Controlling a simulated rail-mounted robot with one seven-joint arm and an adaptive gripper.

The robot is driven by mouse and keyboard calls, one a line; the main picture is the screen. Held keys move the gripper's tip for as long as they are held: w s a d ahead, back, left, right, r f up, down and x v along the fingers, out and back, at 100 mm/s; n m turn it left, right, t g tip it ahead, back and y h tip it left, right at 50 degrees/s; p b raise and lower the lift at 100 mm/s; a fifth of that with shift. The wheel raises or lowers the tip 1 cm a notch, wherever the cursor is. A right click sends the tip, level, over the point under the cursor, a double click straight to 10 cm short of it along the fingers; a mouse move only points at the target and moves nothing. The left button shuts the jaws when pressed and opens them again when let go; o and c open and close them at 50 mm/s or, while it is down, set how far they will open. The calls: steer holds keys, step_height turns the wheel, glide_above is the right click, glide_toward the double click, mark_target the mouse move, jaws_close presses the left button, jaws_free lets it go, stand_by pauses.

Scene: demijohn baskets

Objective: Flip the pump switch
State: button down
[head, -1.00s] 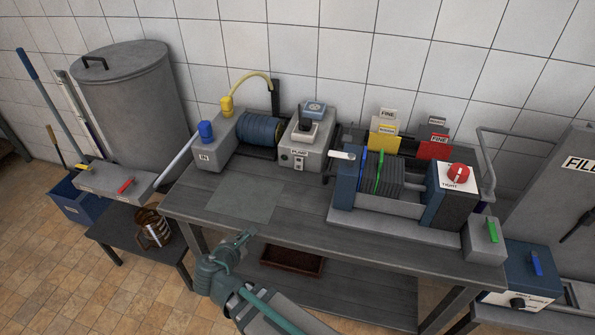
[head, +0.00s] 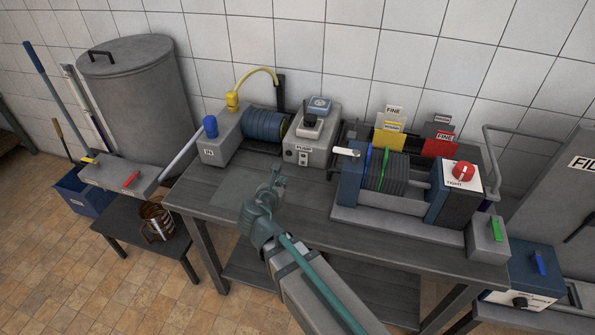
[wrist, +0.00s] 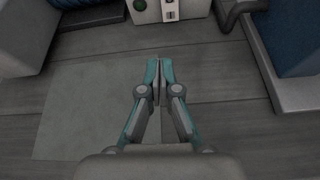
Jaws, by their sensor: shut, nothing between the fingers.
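The grey pump box (head: 312,148) stands at the back of the bench, with a black lever on a white plate on top and a blue-rimmed gauge behind it. On its front is a white PUMP label with a small switch plate (head: 303,158) under it. In the wrist view the switch plate (wrist: 170,10) is at the top edge, cut off, with a green round spot to its left. My gripper (head: 279,172) is over the bench in front of the pump box, apart from it. In the wrist view my gripper (wrist: 158,65) is shut and empty, fingers pointing at the switch plate.
A filter press (head: 400,185) with a red TIGHT knob stands to the right. A blue hose reel (head: 265,125) and the IN box (head: 220,148) are to the left. The bench top (head: 200,195) in front of the pump is clear, with a grey mat (wrist: 90,110).

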mark_target(302, 165)
steer(key=shift+w+d+f+n, duration=0.2)
steer(key=shift+d+f, duration=0.2)
steer(key=shift+d, duration=0.1)
steer(key=shift+w+d+f+n, duration=0.2)
steer(key=shift+d+f, duration=0.2)
steer(key=shift+d, duration=0.1)
steer(key=shift+w+d+f, duration=0.1)
steer(key=shift+w, duration=0.15)
steer(key=p+x, duration=0.1)
steer(key=x, duration=0.3)
steer(key=p+x, duration=0.1)
steer(key=x, duration=0.3)
steer(key=r+x, duration=0.1)
steer(key=x, duration=0.4)
steer(key=shift+w+d+p, duration=0.1)
steer(key=shift+w+p, duration=0.2)
steer(key=shift+p, duration=0.1)
